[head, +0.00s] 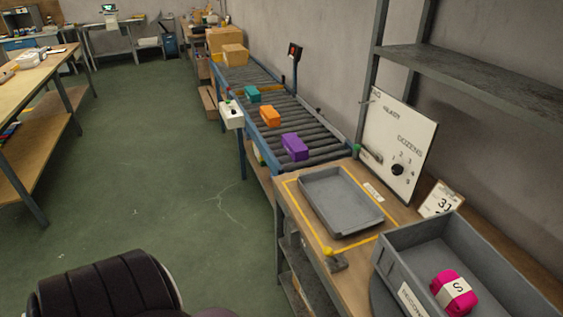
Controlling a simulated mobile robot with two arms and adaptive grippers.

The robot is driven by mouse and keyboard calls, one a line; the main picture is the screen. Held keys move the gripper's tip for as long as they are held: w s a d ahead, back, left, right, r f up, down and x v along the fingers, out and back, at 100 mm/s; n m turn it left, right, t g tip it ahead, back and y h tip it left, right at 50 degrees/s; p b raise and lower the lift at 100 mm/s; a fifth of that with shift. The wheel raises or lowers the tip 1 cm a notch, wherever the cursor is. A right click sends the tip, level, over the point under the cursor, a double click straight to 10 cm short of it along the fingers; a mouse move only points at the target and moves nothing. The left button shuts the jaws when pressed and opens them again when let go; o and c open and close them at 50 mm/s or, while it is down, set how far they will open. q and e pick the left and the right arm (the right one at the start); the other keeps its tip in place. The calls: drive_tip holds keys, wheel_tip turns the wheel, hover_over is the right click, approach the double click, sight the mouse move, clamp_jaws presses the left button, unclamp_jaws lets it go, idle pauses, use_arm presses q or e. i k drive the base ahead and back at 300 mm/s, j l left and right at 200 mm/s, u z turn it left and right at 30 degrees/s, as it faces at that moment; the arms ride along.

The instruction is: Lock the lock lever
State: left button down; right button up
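I cannot clearly make out a lock lever. A small yellow knob (328,252) on a grey mount stands at the front edge of the wooden bench, by the near corner of the taped area; I cannot tell whether it is the lever, or its position. The upright white panel (412,141) behind the bench carries a round black dial (397,170) with numbers around it and a small fitting at its lower left. Neither of my grippers shows in the head view.
An empty grey tray (341,228) lies inside yellow tape. A grey bin (402,262) at right holds a pink bundle (459,286) banded "S". A roller conveyor (314,128) carries teal, orange and purple boxes. Green floor (170,170) is open at left; a black ribbed shape is at bottom left.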

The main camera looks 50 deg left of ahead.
sight(327, 251)
drive_tip(key=u, duration=1)
